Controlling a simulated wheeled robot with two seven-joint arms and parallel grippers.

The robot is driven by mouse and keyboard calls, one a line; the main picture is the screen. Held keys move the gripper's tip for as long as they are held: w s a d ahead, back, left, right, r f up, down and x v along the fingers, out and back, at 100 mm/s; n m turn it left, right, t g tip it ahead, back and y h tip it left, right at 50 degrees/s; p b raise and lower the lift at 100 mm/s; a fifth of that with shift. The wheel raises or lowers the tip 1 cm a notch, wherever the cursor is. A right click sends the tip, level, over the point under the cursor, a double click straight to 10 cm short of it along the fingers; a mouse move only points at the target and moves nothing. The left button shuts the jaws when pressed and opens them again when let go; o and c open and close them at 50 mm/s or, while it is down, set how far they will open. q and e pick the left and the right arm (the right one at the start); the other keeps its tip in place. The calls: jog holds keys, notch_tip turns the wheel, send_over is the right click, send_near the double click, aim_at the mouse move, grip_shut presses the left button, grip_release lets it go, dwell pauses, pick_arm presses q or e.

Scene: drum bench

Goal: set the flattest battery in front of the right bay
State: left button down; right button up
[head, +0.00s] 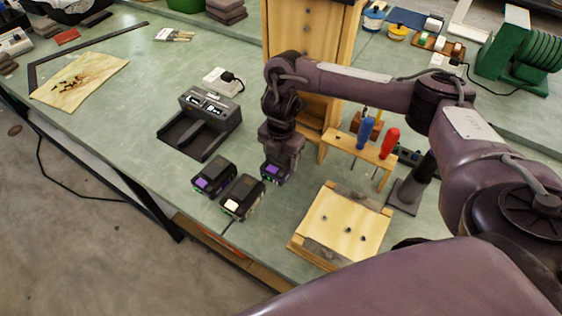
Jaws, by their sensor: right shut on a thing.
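My right gripper (281,157) points down and is shut on a dark battery with a purple patch (275,173). This battery is at or just above the bench; I cannot tell if it touches. A second dark battery with a purple patch (213,178) sits to its left. A third dark battery with a cream patch (242,197) sits between and nearer to me. The dark grey charger (210,112) stands behind them, with its low bay part (185,137) empty. The batteries' charge marks are too small to read. My left gripper is not in view.
A wooden board block (345,222) lies to the right of the batteries. A wooden rack with blue and red-handled tools (360,148) and a wooden cabinet (300,35) stand behind. A white plug box (222,82) sits behind the charger.

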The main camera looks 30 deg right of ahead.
aim_at(281, 156)
jog(key=shift+r, duration=0.1)
jog(key=c, duration=0.6)
notch_tip(281, 156, up, 20)
jog(key=p, duration=0.5)
jog(key=s+a+m+b, duration=0.1)
jog(key=a+m, duration=0.1)
jog(key=m, duration=1)
jog(key=s+a+f+m+b, duration=0.1)
jog(key=s+a+m+b, duration=0.1)
jog(key=m, duration=1)
jog(key=shift+a+f, duration=0.3)
jog(key=shift+a, duration=0.45)
